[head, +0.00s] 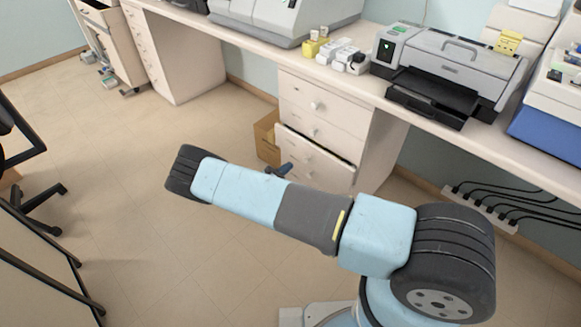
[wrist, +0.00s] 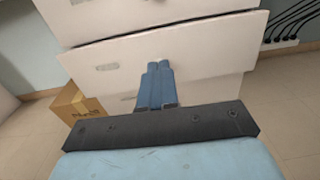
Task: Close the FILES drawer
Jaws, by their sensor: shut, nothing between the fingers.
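A white drawer unit stands under the bench. Its bottom drawer (head: 318,168) sits out a little from the drawers above, with a dark gap along its top edge. Its front (wrist: 205,68) fills the middle of the wrist view, tilted, with a pale label or handle at left too blurred to read. I cannot read FILES on any drawer. My gripper (wrist: 158,66) is shut and empty, fingers together and pointing at this front. I cannot tell whether they touch it. In the head view my gripper (head: 283,169) shows small and dark at the drawer's left side, partly hidden by my arm.
A cardboard box (head: 266,138) stands on the floor left of the drawers; it also shows in the wrist view (wrist: 76,103). A printer (head: 450,70) stands on the bench (head: 385,103). Cables and a power strip (head: 480,208) run along the right wall. Open floor lies left.

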